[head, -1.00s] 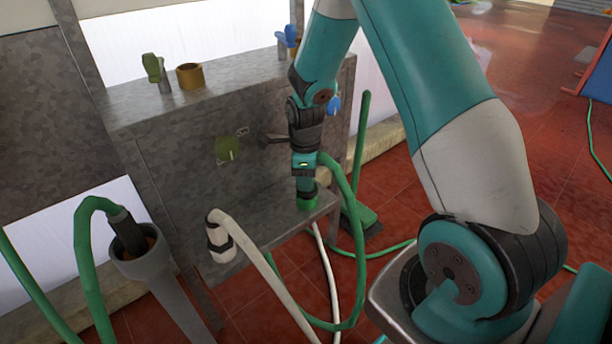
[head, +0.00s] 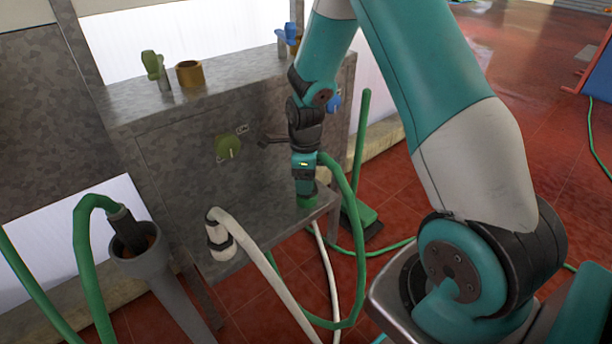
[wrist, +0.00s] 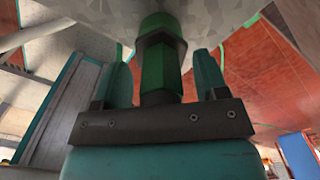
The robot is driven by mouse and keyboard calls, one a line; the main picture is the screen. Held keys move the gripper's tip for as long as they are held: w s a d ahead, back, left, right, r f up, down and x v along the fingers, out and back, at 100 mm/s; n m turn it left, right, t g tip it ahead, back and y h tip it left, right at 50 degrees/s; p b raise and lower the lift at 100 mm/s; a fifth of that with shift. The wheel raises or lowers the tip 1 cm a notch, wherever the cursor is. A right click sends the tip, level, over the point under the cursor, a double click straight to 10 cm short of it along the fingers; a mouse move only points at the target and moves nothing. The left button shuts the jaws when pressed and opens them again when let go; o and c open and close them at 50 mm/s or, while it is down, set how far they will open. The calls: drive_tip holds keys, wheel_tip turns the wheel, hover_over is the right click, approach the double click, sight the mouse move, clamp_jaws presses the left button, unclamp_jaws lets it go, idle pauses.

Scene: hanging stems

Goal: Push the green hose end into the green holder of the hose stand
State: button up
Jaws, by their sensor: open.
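My gripper (head: 304,186) points down at the right end of the metal shelf of the hose stand. In the wrist view my gripper (wrist: 163,80) is open, with one teal finger on each side of the green hose end (wrist: 160,65) and visible gaps between. The hose end meets the green holder (wrist: 158,22) at the shelf; how deep it sits I cannot tell. In the head view the green holder (head: 307,202) shows just below my fingers. The green hose (head: 360,230) curves out to the right from beside my gripper and loops down to the floor.
A white hose end (head: 219,238) stands at the shelf's left end, its hose crossing in front. Another green hose (head: 83,250) sits in a grey cup (head: 141,264) at left. A green broom (head: 359,205) stands behind right.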

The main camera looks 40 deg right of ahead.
wheel_tip(320, 180, up, 18)
drive_tip(key=f+p, duration=0.1)
drive_tip(key=p, duration=0.3)
drive_tip(key=s+a+r+n+y, duration=0.1)
drive_tip(key=s+a+r+n, duration=0.25)
drive_tip(key=a+n, duration=0.4)
drive_tip(key=s+a+r+n+y, duration=0.1)
drive_tip(key=s+a+r+n, duration=0.2)
drive_tip(key=s+a+n, duration=0.4)
drive_tip(key=s+a+r+n+y, duration=0.15)
drive_tip(key=s+a+n, duration=0.35)
drive_tip(key=n, duration=0.5)
drive_tip(key=s+a+r+n+y, duration=0.1)
drive_tip(key=s+a+r+n, duration=0.15)
drive_tip(key=s+n, duration=0.55)
wheel_tip(320, 180, up, 18)
drive_tip(key=w+n+p, duration=0.1)
drive_tip(key=p, duration=1.7)
